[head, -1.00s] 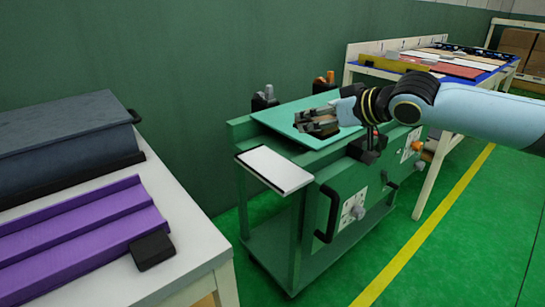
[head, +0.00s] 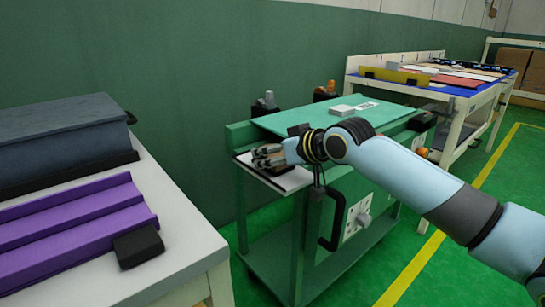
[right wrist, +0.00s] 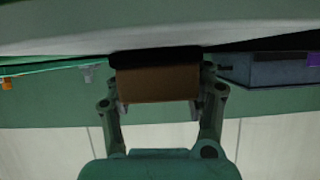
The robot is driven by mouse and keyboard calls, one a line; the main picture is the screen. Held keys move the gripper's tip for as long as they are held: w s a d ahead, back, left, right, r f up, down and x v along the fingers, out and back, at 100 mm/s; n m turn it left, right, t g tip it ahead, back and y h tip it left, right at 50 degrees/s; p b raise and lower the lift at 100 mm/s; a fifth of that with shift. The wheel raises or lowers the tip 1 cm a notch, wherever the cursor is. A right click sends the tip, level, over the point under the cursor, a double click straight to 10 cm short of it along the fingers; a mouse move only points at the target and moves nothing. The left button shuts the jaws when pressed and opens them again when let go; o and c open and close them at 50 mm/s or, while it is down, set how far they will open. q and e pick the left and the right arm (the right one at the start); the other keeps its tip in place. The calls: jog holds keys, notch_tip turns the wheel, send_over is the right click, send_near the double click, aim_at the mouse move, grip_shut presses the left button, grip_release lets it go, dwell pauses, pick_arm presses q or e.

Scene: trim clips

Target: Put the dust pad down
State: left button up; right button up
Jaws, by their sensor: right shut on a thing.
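My right gripper (head: 264,158) is low over the white side shelf (head: 295,179) on the near left end of the green cart. In the right wrist view, it (right wrist: 160,105) is shut on the dust pad (right wrist: 157,84), a brown block with a black layer. The black side faces a pale surface, touching or very close; I cannot tell which. In the head view my fingers hide most of the pad. My left gripper is not in view.
A small grey-white block (head: 342,110) and a label lie on the cart's green top (head: 300,120). At left, a white table (head: 190,232) holds purple trim (head: 75,220), a black block (head: 138,245) and a dark grey case (head: 60,140). A laden bench (head: 450,88) stands behind.

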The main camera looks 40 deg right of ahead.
jog(key=o, duration=1.4)
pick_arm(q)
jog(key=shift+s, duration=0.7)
